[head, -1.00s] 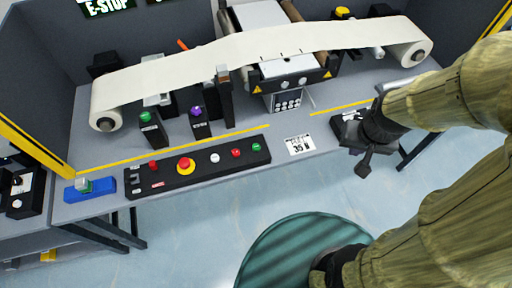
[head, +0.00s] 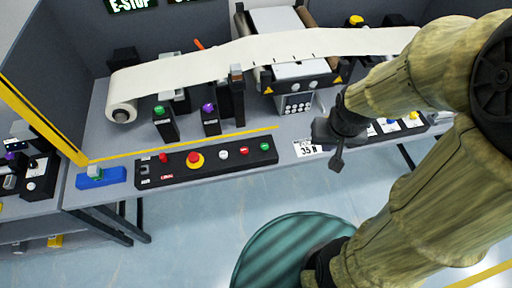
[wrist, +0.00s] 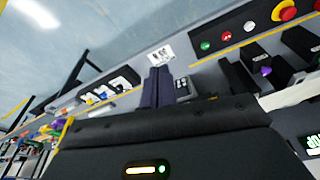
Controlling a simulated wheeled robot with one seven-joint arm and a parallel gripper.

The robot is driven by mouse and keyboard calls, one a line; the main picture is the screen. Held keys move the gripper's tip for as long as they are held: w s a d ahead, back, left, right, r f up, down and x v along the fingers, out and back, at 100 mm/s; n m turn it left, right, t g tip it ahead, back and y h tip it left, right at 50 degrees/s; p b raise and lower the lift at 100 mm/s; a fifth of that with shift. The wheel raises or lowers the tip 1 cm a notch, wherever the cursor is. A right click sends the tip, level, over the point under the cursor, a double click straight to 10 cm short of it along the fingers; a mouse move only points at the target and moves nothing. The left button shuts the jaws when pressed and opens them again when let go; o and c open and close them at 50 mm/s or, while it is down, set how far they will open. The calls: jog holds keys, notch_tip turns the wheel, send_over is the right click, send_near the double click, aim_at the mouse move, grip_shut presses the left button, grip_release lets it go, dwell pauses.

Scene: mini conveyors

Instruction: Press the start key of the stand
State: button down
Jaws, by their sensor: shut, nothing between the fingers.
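A long black control panel (head: 215,170) lies along the front of the stand's table. From left to right it carries a small red button (head: 163,158), a red mushroom button on yellow (head: 195,159), a white button (head: 223,154), a red button (head: 244,151) and a green button (head: 264,146). I cannot read which is marked start. The green button also shows in the wrist view (wrist: 205,46). My gripper (head: 336,165) is shut and empty, right of the panel and apart from it, near a white label card (head: 306,147). Its closed fingers show in the wrist view (wrist: 158,82).
A white paper web (head: 220,62) runs between rollers behind. Black posts with a green (head: 160,110) and a purple button (head: 208,107) stand behind the panel. A blue block (head: 101,178) lies at left. Another button box (head: 400,125) is partly behind my arm.

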dwell(0.3)
jog(key=m+t+y+p, duration=0.3)
jog(key=m+y, duration=0.5)
jog(key=m, duration=0.8)
send_over(267, 147)
notch_tip(267, 147, down, 18)
jog(key=shift+g+p, duration=0.4)
jog(key=shift+f+n, duration=0.15)
jog(key=shift+n, duration=0.15)
notch_tip(267, 147, down, 9)
jog(key=b, duration=0.6)
jog(key=shift+b, duration=0.35)
jog(key=shift+f, duration=0.25)
